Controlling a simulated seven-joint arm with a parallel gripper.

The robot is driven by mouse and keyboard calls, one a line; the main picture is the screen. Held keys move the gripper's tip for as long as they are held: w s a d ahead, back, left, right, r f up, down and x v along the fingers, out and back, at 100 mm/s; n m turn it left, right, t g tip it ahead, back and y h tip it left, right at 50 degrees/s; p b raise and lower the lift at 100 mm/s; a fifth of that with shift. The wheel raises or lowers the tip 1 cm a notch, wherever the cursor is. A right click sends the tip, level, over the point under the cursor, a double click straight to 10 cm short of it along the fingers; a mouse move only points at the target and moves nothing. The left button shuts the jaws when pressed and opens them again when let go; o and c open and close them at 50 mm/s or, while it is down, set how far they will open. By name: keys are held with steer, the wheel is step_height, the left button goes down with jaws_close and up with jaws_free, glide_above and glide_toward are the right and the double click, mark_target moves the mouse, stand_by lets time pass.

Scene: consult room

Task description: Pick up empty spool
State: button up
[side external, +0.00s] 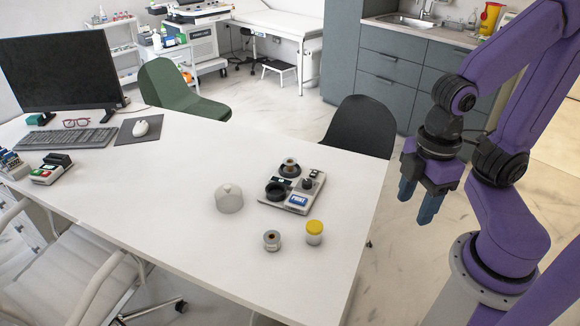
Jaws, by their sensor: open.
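A small grey round piece (272,240) with a brownish centre stands on the white table, near its front right part. It looks like a spool, but it is too small to tell whether it is empty. A similar round piece (290,165) with a brown centre sits on a dark round seat at the back of a light device (298,208). My gripper (419,200) is open and empty, with blue fingers pointing down. It hangs beyond the table's right edge, well to the right of and apart from both pieces.
The white table (180,190) holds a clear dome (229,198) left of the device and a yellow-lidded jar (314,232) just right of the grey piece. A monitor (62,72) and keyboard (65,139) stand far left. A black chair (362,127) stands behind the table.

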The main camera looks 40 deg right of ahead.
steer(key=w+a+r+n, duration=0.1)
steer(key=w+a, duration=0.2)
steer(key=w, duration=0.4)
steer(key=w+a+r+n, duration=0.1)
steer(key=w+a, duration=0.1)
steer(key=w, duration=0.5)
steer(key=w+n, duration=0.2)
steer(key=w, duration=1.1)
steer(key=n, duration=0.4)
glide_above(290, 161)
steer(key=f, duration=1.9)
steer(key=shift+s+a, duration=0.15)
steer(key=shift+s, duration=0.25)
steer(key=shift+w+f, duration=0.2)
steer(key=shift+f, duration=1.1)
steer(key=shift+w+f, duration=0.2)
steer(key=shift+f, duration=1.1)
steer(key=c, duration=0.7)
steer(key=shift+o, duration=0.2)
